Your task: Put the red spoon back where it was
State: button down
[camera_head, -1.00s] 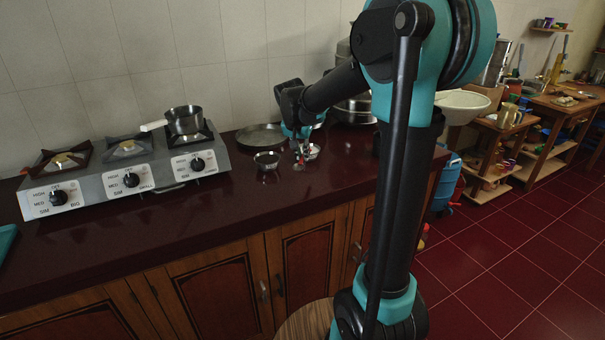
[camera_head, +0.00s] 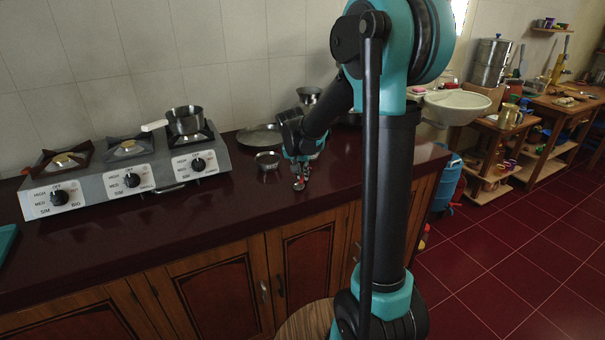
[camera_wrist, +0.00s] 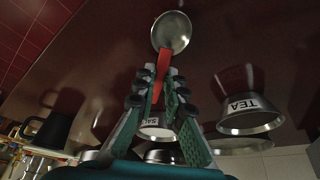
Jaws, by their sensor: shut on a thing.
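The red spoon, with a red handle and a round metal bowl (camera_wrist: 172,31), shows at the top of the wrist view. My gripper (camera_wrist: 160,82) is shut on its red handle, and the spoon's bowl points away from the fingers. In the head view my gripper (camera_head: 299,172) is low over the dark red counter (camera_head: 225,205), near its front edge; the spoon is small there and partly hidden. I cannot tell whether the spoon touches the counter.
A steel bowl marked TEA (camera_wrist: 250,115) and one marked SAL (camera_wrist: 155,128), its label partly hidden, stand near my gripper. A stove (camera_head: 130,170) with a saucepan (camera_head: 185,121) is to the left. A dark mug (camera_wrist: 52,130) shows in the wrist view. The front counter is clear.

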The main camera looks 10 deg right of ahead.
jog(key=c, duration=1.6)
grip_release()
jog(key=v, duration=1.2)
jog(key=s+d+f+n+y, duration=0.1)
jog(key=s+d+f+n, duration=0.1)
jog(key=s+f, duration=0.6)
jog(key=s+d+f+n+y, duration=0.1)
jog(key=s+d+f+n, duration=0.2)
jog(key=s+f, duration=0.6)
jog(key=s+d, duration=0.2)
jog(key=s, duration=0.5)
jog(key=shift+s+f, duration=0.2)
jog(key=shift+f, duration=0.1)
